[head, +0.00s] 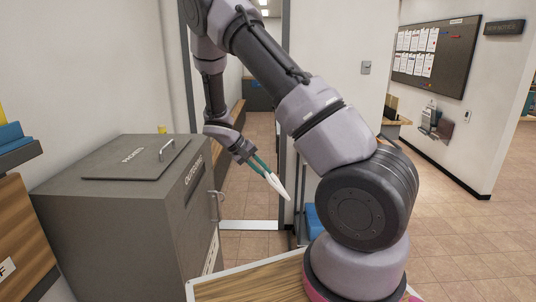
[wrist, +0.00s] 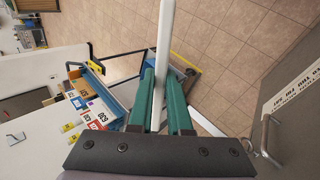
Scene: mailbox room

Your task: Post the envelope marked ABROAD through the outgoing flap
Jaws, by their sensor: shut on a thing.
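My gripper (head: 262,167) is shut on a thin white envelope (head: 277,187), held in the air to the right of a grey metal box. In the wrist view, its teal fingers (wrist: 162,84) pinch the envelope (wrist: 165,38), which shows edge-on. Any marking on it cannot be read. The grey box (head: 105,215) has OUTGOING lettering on its upper right edge and a lid (head: 135,160) with a handle on top. A bar handle (head: 216,206) is on its right face, seen steeply from the side. In the wrist view the handle (wrist: 265,135) is at the lower right, apart from the envelope.
A doorway with a tiled floor (head: 246,190) lies behind the gripper. A wooden-topped surface (head: 255,284) is below my arm. In the wrist view a blue tray (wrist: 93,72) of mail stands at left. A notice board (head: 455,65) hangs at right.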

